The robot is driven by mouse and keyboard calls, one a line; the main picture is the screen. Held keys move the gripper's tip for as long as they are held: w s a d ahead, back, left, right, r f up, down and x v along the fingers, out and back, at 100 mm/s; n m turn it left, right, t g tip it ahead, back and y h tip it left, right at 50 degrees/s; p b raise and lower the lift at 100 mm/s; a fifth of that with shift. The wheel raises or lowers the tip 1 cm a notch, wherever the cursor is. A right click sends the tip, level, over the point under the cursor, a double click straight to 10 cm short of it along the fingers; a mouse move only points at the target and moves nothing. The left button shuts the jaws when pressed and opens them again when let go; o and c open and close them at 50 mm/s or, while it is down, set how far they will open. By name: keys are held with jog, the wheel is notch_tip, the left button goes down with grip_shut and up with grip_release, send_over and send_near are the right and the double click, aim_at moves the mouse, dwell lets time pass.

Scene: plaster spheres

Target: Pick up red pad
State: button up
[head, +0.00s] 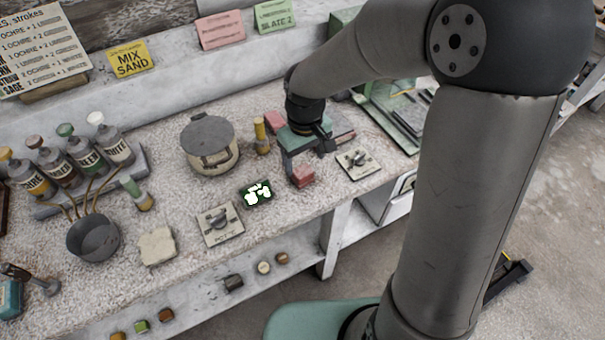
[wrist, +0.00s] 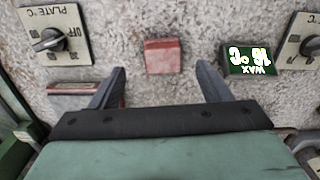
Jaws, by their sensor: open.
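The red pad (head: 302,175) is a small block on the speckled bench top, near its front edge. In the wrist view the red pad (wrist: 162,57) lies alone, beyond my fingertips and roughly centred between them. My gripper (head: 307,164) is above the bench by the pad, pointing down. In the wrist view my gripper (wrist: 162,70) has its two dark fingers wide apart with nothing between them. The height of the fingertips over the pad is hard to judge.
A dial plate (head: 358,162) and a lit display (head: 257,194) flank the pad. A dark red bar (wrist: 72,88) lies by one finger. A pink block (head: 275,121) and a yellow-topped bottle (head: 261,137) stand behind my gripper. A lidded pot (head: 209,145) is farther left.

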aim_at(303, 171)
jog(key=shift+a+f, duration=0.15)
jog(key=shift+f, duration=1.25)
jog(key=shift+a+f, duration=0.1)
jog(key=shift+f, duration=1.25)
jog(key=c, duration=1.1)
